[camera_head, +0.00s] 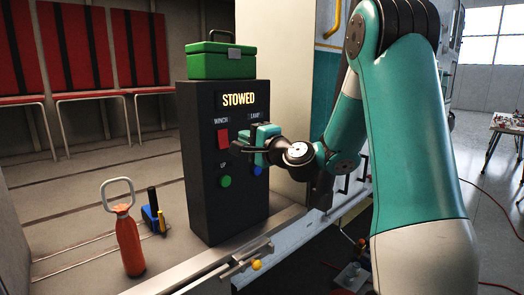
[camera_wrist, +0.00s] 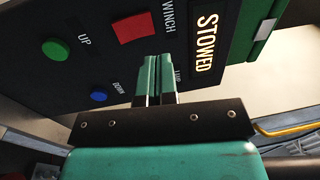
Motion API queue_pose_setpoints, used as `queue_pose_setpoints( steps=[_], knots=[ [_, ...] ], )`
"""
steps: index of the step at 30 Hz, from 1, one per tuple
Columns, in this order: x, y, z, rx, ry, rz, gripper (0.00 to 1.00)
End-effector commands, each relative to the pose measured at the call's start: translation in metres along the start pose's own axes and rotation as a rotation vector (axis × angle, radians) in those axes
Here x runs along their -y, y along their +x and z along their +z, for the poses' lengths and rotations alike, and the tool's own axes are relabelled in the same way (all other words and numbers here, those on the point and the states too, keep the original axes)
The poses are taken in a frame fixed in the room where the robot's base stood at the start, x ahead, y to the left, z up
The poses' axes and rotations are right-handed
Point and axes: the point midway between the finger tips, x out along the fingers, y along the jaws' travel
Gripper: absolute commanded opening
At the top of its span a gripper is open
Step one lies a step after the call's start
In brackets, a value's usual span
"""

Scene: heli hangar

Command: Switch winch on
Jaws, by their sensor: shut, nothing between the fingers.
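A dark control box (camera_head: 205,200) shows a lit display (camera_head: 239,100) reading STOWED. Below the WINCH label is a red square switch (camera_head: 223,138), which also shows in the wrist view (camera_wrist: 133,26). I cannot tell its on or off position. My gripper (camera_head: 238,147) is shut and empty in front of the panel, just right of the red switch in the head view. In the wrist view, its fingertips (camera_wrist: 153,60) are together beside the red switch, over the LAMP area. Whether they touch the panel is unclear. The lamp control is mostly hidden behind my gripper.
A green UP button (camera_head: 225,181) and a blue DOWN button (camera_head: 257,170) are lower on the panel. A green case (camera_head: 220,65) sits on the box. An orange bottle (camera_head: 130,245) and a blue-and-yellow item (camera_head: 153,218) stand on the floor left.

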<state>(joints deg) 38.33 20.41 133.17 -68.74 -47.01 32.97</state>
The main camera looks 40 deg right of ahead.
Motion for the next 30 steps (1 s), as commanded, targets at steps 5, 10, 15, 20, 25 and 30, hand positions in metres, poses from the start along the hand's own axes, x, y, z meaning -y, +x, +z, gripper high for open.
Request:
queue_pose_setpoints(
  steps=[5,10,15,20,25,30],
  knots=[
    [0.005,-0.034,-0.001,-0.004,-0.003,-0.002,0.0],
    [0.011,-0.049,0.0,-0.002,-0.001,-0.001,0.0],
    [0.013,-0.053,0.0,0.0,-0.001,0.0,0.0],
    [0.014,-0.052,0.0,0.0,-0.001,0.0,0.0],
    [0.013,-0.052,0.0,0.0,-0.001,0.0,0.0],
    [0.013,-0.052,0.001,0.004,-0.003,0.001,0.0]
  ],
)
